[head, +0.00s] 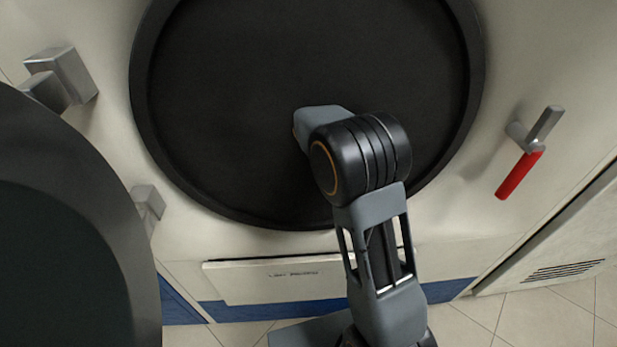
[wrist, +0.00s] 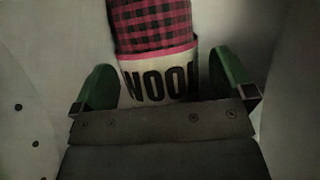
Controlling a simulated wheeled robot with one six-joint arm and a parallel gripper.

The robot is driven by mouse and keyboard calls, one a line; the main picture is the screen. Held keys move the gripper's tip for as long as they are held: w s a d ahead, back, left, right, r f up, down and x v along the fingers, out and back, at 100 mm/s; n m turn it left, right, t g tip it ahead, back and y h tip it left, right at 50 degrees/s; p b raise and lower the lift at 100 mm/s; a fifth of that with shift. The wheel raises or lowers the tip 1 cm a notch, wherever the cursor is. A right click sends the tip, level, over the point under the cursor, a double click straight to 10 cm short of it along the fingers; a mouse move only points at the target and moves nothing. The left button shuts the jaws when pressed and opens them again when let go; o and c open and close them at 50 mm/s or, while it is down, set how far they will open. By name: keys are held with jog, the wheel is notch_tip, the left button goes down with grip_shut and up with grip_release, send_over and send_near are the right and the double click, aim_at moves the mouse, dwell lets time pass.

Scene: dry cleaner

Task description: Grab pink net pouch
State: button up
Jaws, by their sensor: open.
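In the wrist view, my gripper (wrist: 162,72) is open, with one green finger on each side of the picture. Between and just beyond the fingers is a pink-and-black checked bundle (wrist: 153,28) with a pink edge and a pale band lettered "WOO", the rest cut off. I see no plain pink net pouch, and I cannot tell whether this bundle is the pouch. The fingers stand apart on either side of it; contact is not clear. In the head view my arm reaches into the dark round opening of a machine (head: 245,75), and my gripper is hidden there.
The opening has a thick black rim (head: 143,100). The open round door (head: 60,240) stands at the left. A red-handled latch (head: 520,174) sticks out on the right. In the wrist view, pale grey walls (wrist: 280,60) close in on both sides, with dark holes at left.

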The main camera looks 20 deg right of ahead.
jog(key=shift+d+f, duration=0.15)
jog(key=shift+f, duration=0.2)
jog(key=shift+r, duration=0.1)
jog(key=c, duration=1.1)
jog(key=shift+r, duration=0.1)
